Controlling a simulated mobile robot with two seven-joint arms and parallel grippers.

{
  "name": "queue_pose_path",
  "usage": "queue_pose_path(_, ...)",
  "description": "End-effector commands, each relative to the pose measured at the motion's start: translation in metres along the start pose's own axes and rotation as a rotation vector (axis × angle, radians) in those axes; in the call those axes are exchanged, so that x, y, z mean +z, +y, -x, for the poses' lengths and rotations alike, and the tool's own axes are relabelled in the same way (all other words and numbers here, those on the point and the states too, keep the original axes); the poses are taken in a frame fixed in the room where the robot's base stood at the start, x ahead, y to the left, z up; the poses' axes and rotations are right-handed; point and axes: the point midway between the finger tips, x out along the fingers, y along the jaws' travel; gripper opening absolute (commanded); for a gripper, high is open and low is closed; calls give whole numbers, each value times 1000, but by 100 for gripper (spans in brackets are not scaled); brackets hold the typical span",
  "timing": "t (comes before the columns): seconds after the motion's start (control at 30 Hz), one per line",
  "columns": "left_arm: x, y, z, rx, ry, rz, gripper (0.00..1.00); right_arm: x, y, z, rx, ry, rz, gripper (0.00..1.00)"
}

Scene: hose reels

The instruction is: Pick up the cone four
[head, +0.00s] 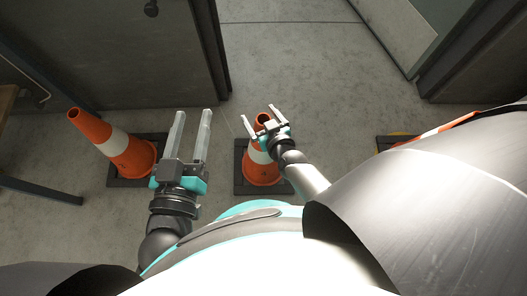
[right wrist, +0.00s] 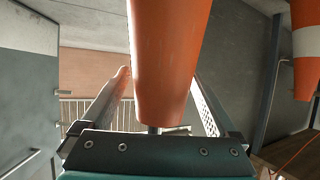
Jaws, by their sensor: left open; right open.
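Three orange-and-white cones show; I cannot tell which one is cone four. The middle cone (head: 262,174) stands on a dark square base. My right gripper (head: 259,112) is open at its top. In the right wrist view the orange body of a cone (right wrist: 168,60) lies between the open fingers, with no clear grip on it. A left cone (head: 119,145) stands on its base beside my left gripper (head: 192,113), which is open and empty. A right cone (head: 448,127) is mostly hidden behind my own body. A striped cone (right wrist: 305,45) also shows at the right wrist view's edge.
A dark cabinet or door panel (head: 115,55) stands at the back left, and a pale door (head: 405,30) at the back right. A dark metal bar (head: 40,190) runs along the left edge. Bare concrete floor (head: 330,85) is clear between them.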

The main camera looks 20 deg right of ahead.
Motion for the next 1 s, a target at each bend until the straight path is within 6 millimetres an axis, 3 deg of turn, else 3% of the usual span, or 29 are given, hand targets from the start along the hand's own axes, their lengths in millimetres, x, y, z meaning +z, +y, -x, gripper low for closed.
queue_pose_path(0.37, -2, 2, 2, 4, 25, 6, 50, 0, 0, -2, 0, 0, -1, 94)
queue_pose_path(1.0, -1, 2, 1, 3, 24, 6, 50, 0, 0, -2, 0, 0, 0, 22)
